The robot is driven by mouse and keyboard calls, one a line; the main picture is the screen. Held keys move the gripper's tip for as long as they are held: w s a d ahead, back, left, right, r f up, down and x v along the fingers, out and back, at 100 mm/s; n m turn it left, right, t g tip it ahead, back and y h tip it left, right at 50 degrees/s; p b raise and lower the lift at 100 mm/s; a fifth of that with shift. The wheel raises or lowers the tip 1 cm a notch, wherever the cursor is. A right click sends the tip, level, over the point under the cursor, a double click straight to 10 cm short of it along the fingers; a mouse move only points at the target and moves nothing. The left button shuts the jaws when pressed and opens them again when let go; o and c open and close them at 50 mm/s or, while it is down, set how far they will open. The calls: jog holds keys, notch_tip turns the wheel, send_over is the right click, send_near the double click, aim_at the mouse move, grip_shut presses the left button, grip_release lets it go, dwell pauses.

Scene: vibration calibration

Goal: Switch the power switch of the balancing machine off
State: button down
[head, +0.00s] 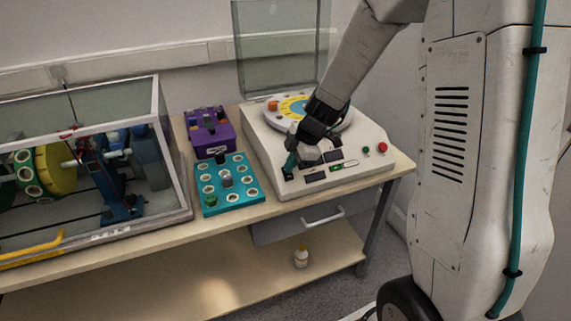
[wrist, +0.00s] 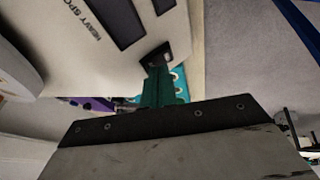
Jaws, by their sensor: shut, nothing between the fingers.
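The balancing machine (head: 262,140) is a white, sloped housing with a round yellow-and-blue dial (head: 292,106), at the back right of the bench. Its front panel has dark displays and buttons. A small black switch (head: 287,174) sits at the panel's front left corner; the wrist view shows it (wrist: 155,56) near the housing edge, beside lettering. My gripper (head: 290,161) points down at this corner, its green fingers together and empty. In the wrist view the fingertips (wrist: 156,72) overlap the lower part of the switch. I cannot tell whether they touch it, or which way it is set.
A teal box with round sockets (head: 210,201) and a purple box with knobs (head: 198,139) stand left of the machine. Farther left is a glass-walled rig (head: 170,170). A clear panel (head: 281,50) rises behind the dial. A drawer (head: 285,229) is below the bench top.

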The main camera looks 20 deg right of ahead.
jog(key=shift+s+f, duration=0.15)
jog(key=shift+s, duration=0.4)
jog(key=shift+s+a+r, duration=0.1)
jog(key=shift+r, duration=0.15)
jog(key=v, duration=1.3)
jog(key=shift+w+a+r, duration=0.15)
jog(key=shift+w+a, duration=0.15)
jog(key=shift+a, duration=0.15)
